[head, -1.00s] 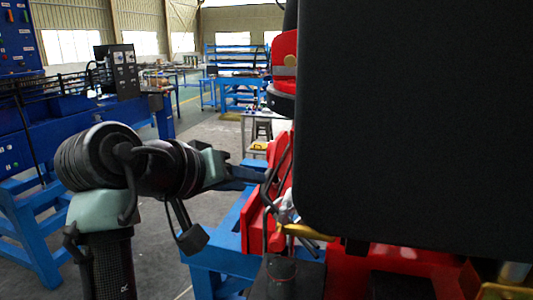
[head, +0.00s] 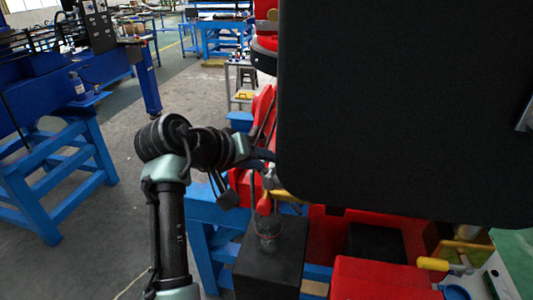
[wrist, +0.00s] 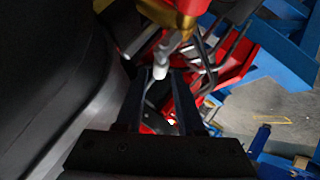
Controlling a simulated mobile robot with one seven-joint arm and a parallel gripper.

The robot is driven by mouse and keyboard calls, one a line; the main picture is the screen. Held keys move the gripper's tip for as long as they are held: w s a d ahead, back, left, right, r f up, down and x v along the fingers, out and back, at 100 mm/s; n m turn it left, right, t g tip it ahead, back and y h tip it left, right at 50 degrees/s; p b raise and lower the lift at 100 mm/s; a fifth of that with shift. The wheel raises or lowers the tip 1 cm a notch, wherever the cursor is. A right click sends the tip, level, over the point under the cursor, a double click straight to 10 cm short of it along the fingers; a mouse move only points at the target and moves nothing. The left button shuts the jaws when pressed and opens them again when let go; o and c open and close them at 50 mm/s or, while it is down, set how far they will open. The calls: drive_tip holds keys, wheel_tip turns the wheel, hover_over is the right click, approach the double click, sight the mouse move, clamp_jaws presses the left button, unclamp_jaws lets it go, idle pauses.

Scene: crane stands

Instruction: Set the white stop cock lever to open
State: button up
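The white stop cock lever (wrist: 160,66) shows in the wrist view as a short pale, rounded piece below a brass-coloured body (wrist: 170,18). My gripper (wrist: 162,74) is open. Its two dark fingers are apart, with the lever's end in line with the gap between their tips. I cannot tell whether either finger touches it. In the head view my gripper (head: 264,155) reaches right, to the edge of a large black panel. A small pale part (head: 270,179), perhaps the lever, shows just below the fingers. The panel hides much of that area.
The large black panel (head: 400,100) fills the right of the head view. Red machine parts (head: 385,280), a dark block (head: 270,262) and a yellow handle (head: 432,264) are below it. Blue frames (head: 200,225) stand beneath the arm. Grey floor (head: 90,255) lies open at left.

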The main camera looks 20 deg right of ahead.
drive_tip(key=shift+w+d+f, duration=0.3)
drive_tip(key=shift+d+f, duration=0.15)
drive_tip(key=shift+d, duration=0.05)
clamp_jaws()
drive_tip(key=shift+r, duration=0.1)
idle(1.1)
